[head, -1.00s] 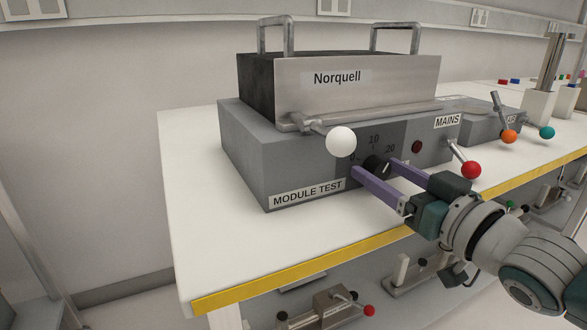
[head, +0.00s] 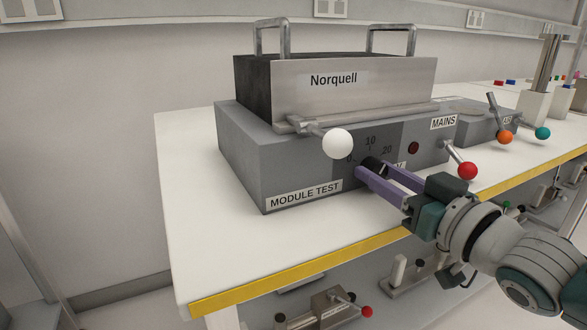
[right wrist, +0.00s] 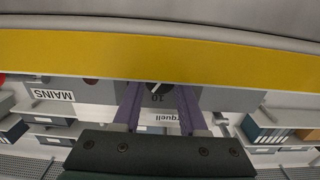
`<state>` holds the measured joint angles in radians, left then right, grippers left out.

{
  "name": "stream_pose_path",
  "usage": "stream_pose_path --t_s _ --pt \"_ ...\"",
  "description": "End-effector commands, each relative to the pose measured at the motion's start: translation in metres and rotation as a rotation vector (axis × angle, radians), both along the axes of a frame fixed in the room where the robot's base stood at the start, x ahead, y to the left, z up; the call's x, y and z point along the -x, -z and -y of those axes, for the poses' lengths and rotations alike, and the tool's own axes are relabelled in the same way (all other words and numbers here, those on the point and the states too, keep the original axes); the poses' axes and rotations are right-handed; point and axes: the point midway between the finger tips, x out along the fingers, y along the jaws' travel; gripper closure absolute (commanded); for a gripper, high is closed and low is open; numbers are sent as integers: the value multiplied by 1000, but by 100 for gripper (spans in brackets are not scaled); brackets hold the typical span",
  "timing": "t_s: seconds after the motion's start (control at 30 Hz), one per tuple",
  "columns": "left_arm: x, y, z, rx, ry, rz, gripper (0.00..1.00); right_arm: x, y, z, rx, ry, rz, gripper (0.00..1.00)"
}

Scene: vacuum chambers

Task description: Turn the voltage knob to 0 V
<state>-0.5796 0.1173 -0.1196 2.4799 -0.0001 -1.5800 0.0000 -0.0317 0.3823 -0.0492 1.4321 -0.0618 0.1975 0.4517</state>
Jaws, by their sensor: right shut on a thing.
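The test unit labelled MODULE TEST (head: 242,160) stands on the white bench. Its dark voltage knob (head: 374,164) sits on the front panel below a scale marked 0, 10 and 20. My right gripper (head: 375,168) is shut on the knob, with one purple finger on each side of it. In the right wrist view, the knob (right wrist: 155,86) shows partly between the fingers, with a pale mark on it. I cannot read its exact setting because the fingers partly cover it. My left gripper is not in view.
A white-ball lever (head: 337,143) sticks out above left of the knob. A red-ball lever (head: 467,171) beside the MAINS label is close to my right gripper. Orange (head: 505,138) and teal (head: 543,133) ball levers stand farther right. The bench's yellow front edge (head: 300,273) runs below my arm.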

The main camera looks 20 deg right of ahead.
Motion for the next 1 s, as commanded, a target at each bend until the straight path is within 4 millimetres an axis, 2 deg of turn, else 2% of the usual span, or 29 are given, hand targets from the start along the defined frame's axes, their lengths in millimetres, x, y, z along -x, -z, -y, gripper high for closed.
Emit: stream_pose_path --t_s 0.37,1.0 --pt "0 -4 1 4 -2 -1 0 0 0 0 130 1 9 100" --pt "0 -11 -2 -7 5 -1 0 0 0 0 713 1 56 100"
